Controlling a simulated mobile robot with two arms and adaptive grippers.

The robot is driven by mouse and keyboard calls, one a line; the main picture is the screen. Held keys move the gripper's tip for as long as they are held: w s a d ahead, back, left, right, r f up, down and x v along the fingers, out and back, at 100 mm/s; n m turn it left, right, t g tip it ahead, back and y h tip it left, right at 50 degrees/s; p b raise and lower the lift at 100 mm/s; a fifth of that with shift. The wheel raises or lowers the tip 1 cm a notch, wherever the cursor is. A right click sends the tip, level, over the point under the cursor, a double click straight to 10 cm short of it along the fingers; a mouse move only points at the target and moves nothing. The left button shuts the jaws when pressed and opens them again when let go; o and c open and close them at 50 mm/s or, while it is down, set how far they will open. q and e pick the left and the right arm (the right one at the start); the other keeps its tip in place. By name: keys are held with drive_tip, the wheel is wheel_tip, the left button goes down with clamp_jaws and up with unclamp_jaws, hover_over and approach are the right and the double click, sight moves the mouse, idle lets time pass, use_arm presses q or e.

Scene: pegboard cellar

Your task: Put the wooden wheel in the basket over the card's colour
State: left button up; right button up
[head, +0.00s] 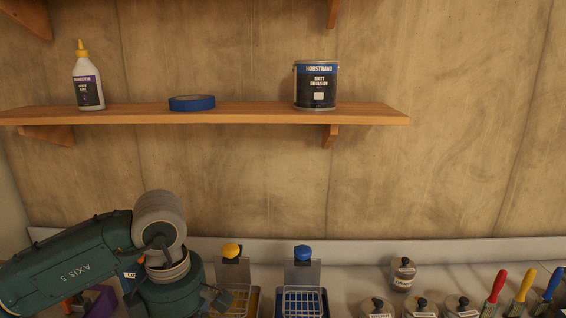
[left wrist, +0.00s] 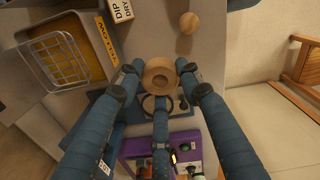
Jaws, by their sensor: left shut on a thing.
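The wooden wheel (left wrist: 158,77), a pale ring with a centre hole, sits between the blue fingers of my left gripper (left wrist: 158,84) in the left wrist view. The gripper is shut on it. A wire basket (left wrist: 60,58) over a yellow tray is at the upper left there. A yellow-orange card (left wrist: 107,42) reading YELLOW lies beside it. In the head view, a basket under a yellow knob (head: 238,296) and one under a blue knob (head: 304,300) stand side by side, right of my left arm. The wheel is hidden in that view. My right gripper is not in view.
A DIP DRY sign (left wrist: 119,10) and a wooden ball (left wrist: 189,22) are near the basket. Several lidded jars (head: 403,272) and coloured-handled brushes (head: 521,285) stand at right. A shelf (head: 240,115) runs above.

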use_arm(q)
drive_tip(key=s+a+f+m, duration=0.1)
drive_tip(key=s+m, duration=0.3)
drive_tip(key=m, duration=0.6)
drive_tip(key=s+a+f+m, duration=0.1)
drive_tip(key=s+m, duration=0.3)
drive_tip(key=m, duration=0.7)
drive_tip(key=shift+s+f, duration=0.25)
drive_tip(key=shift+f, duration=0.4)
